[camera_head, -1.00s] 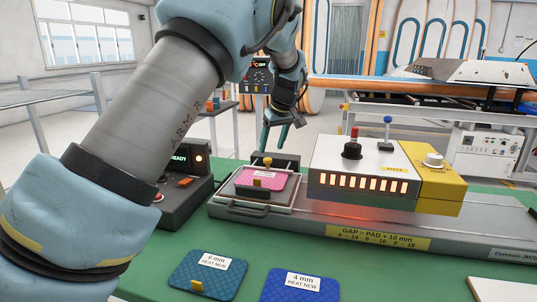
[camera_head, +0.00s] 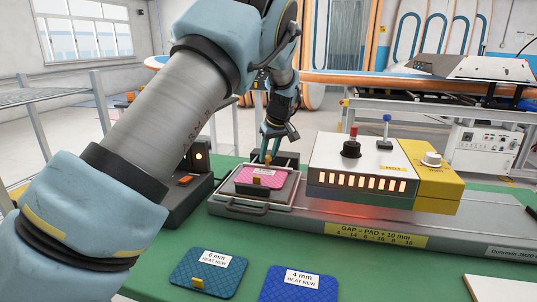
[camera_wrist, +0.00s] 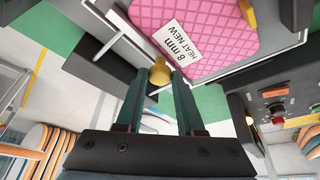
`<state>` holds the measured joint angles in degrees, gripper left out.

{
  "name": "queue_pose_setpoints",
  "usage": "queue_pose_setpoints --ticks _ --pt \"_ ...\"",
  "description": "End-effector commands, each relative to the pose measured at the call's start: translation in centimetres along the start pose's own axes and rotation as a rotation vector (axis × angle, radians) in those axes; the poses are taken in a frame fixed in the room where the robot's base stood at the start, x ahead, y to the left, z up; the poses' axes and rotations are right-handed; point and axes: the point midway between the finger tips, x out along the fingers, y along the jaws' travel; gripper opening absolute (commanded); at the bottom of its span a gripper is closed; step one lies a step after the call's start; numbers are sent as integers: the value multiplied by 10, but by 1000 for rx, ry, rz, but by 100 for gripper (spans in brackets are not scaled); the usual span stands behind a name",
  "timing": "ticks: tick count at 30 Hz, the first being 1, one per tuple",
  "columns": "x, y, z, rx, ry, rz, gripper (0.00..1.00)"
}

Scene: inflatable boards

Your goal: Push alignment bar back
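The alignment bar appears to be the dark bar (camera_head: 291,158) at the back edge of the tray, with a yellow knob (camera_wrist: 159,73) on it. My gripper (camera_head: 268,155) points down at this knob, behind the pink pad. In the wrist view the two green fingers (camera_wrist: 161,80) stand apart, one on each side of the knob. Whether they touch it is not clear. The pink 8 mm pad (camera_head: 261,175) lies on the tray (camera_head: 230,203) at the left end of the grey rail; it also shows in the wrist view (camera_wrist: 195,25).
A heater box (camera_head: 355,185) with glowing slots and a yellow end block (camera_head: 436,190) stands right of the tray. A dark control box (camera_head: 190,185) stands left. The 6 mm pad (camera_head: 207,273) and 4 mm pad (camera_head: 301,284) lie on the green table in front.

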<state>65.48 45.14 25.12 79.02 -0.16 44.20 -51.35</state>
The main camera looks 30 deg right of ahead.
Motion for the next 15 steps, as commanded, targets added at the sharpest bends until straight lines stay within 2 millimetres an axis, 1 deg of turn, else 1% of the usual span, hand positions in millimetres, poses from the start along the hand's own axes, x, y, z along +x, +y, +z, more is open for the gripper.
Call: queue_pose_setpoints --ticks 1,6,9,15 --pt "0 0 0 0 0 0 29" --pt "0 0 0 0 0 0 10" --pt "0 0 0 0 0 0 0" --pt "0 0 0 0 0 0 0"
